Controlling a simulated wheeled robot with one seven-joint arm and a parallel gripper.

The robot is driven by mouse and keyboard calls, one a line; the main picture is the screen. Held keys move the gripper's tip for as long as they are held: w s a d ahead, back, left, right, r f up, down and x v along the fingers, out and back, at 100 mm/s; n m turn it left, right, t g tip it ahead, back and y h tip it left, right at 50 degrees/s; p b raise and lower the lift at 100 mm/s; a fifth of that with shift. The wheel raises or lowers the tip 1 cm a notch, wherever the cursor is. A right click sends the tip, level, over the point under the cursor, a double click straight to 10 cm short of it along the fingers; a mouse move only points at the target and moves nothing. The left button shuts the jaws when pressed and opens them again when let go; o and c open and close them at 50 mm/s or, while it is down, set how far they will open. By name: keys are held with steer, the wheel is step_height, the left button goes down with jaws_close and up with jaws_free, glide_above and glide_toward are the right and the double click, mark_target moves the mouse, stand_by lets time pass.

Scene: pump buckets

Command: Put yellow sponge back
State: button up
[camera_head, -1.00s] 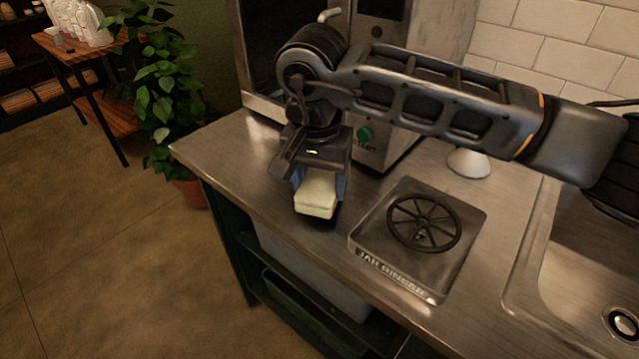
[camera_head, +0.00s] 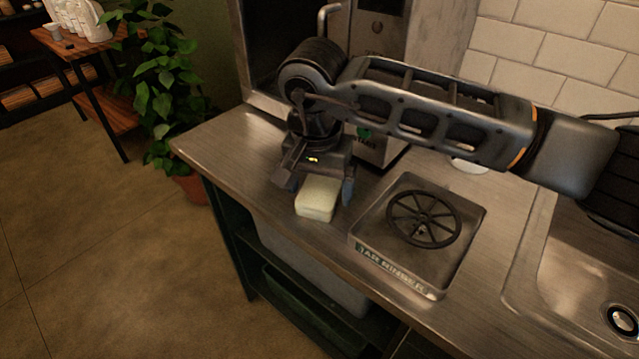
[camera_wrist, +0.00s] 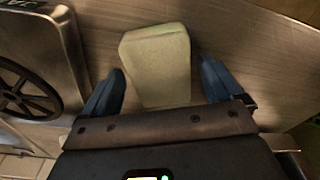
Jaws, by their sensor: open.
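A pale yellow sponge (camera_head: 318,199) lies on the steel counter near its front edge, left of the jar rinser. It also shows in the wrist view (camera_wrist: 156,62). My gripper (camera_head: 318,190) is open above and around it, with one finger on each side. In the wrist view (camera_wrist: 160,85) there is a gap between the sponge and each blue finger. The sponge's back end is partly hidden under my gripper.
The jar rinser (camera_head: 366,256) with a black spoked wheel is set in the counter right of the sponge. A sink (camera_head: 545,262) is farther right. A steel machine (camera_head: 375,150) stands behind my gripper. A potted plant (camera_head: 165,100) is beyond the counter's left end.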

mark_target(317, 196)
step_height(317, 196, up, 12)
steer(key=s+b, duration=0.1)
steer(key=shift+s+a+r+b, duration=0.15)
steer(key=shift+s+a+b, duration=0.05)
steer(key=shift+a+b, duration=0.15)
stand_by(0.4)
